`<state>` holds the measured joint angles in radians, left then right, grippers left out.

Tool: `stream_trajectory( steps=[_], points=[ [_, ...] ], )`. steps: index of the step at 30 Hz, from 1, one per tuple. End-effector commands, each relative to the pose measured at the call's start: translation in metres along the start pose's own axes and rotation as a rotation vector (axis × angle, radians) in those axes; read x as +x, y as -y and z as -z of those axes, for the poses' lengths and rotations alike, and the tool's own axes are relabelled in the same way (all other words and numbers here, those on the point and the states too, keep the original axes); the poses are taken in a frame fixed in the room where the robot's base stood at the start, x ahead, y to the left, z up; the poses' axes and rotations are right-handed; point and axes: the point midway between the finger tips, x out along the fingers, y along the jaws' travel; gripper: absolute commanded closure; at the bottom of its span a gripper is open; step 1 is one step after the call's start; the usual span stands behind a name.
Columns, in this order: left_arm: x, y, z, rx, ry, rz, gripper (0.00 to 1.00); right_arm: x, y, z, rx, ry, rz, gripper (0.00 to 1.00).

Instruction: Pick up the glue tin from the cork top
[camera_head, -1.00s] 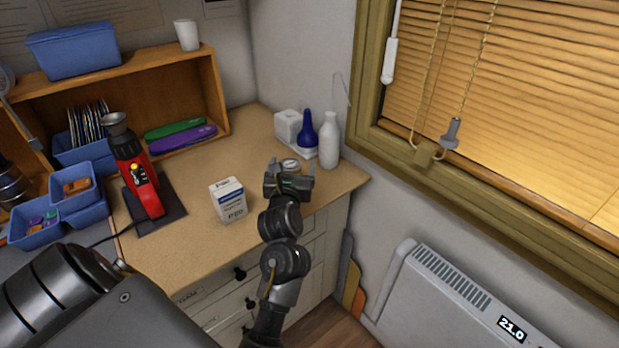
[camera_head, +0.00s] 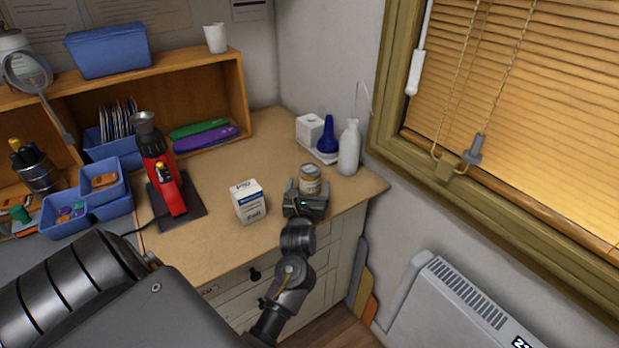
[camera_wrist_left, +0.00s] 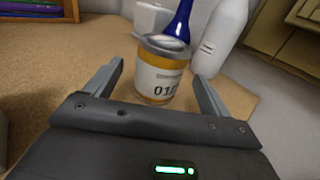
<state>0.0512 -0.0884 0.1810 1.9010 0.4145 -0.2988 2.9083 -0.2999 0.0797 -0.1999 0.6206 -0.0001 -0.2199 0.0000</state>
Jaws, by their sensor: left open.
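The glue tin (camera_head: 310,181) stands upright on the cork top (camera_head: 215,250) near its right front corner. It has a grey lid, a pale label and an amber lower band. My left gripper (camera_head: 306,198) is low over the top, just in front of the tin. In the left wrist view, the tin (camera_wrist_left: 160,72) stands between the two spread fingers, with a visible gap at each side. The gripper is open and holds nothing. The tin's foot is partly hidden by the gripper in the head view. My right gripper is not in view.
A white bottle (camera_head: 349,148) and a blue bottle (camera_head: 327,136) stand just behind the tin. A white carton (camera_head: 249,201) is left of my gripper. A red device (camera_head: 162,175) on a dark mat stands farther left. The window frame (camera_head: 440,165) is at right.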

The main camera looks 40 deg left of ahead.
Motion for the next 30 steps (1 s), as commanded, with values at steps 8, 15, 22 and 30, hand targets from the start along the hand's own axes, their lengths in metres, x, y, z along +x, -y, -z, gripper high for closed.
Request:
stream_trajectory(
  steps=[8, 15, 22, 30],
  points=[
    [0.029, 0.000, -0.003, 0.002, 0.001, 0.000, 0.18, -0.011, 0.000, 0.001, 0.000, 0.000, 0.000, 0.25],
    [0.050, 0.000, -0.001, 0.001, 0.000, 0.000, 0.18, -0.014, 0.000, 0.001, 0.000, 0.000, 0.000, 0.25],
    [0.050, 0.001, 0.000, 0.000, 0.000, 0.001, 0.22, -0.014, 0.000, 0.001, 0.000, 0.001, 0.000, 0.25],
    [0.050, 0.001, 0.000, 0.000, 0.000, 0.001, 0.57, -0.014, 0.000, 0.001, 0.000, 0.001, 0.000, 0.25]
  ],
)
